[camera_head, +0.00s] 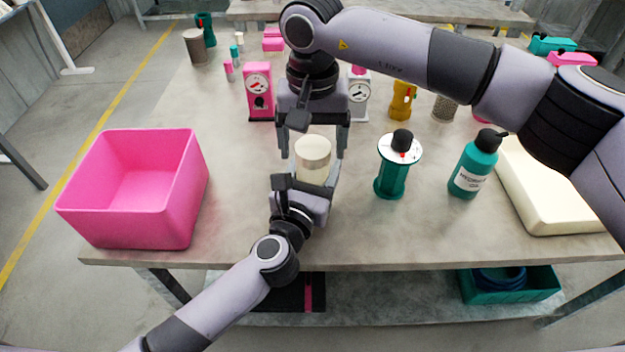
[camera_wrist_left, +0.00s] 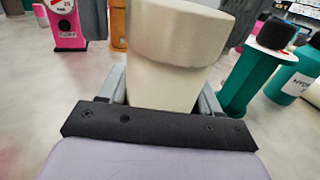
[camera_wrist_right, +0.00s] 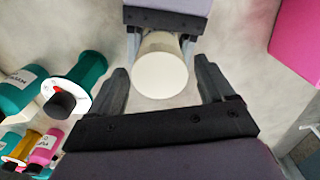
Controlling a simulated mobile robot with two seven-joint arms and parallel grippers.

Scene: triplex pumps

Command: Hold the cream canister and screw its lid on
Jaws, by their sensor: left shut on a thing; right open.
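The cream canister (camera_head: 312,175) stands upright near the middle of the table, with its cream lid (camera_head: 313,149) on top. My left gripper (camera_head: 308,190) is shut on the canister's body from the front, and the left wrist view shows its fingers on both sides of the canister (camera_wrist_left: 163,88). My right gripper (camera_head: 313,150) points down from above, open, with its fingers apart on either side of the lid. The right wrist view shows the round lid top (camera_wrist_right: 161,75) between the open fingers, with gaps on both sides. Whether the lid is threaded tight cannot be told.
A pink bin (camera_head: 128,215) stands at the left. A green dispenser (camera_head: 391,178) and a teal bottle (camera_head: 473,166) stand to the right, before a cream tray (camera_head: 560,195). Pink (camera_head: 259,90) and white dial devices stand behind. The table front is clear.

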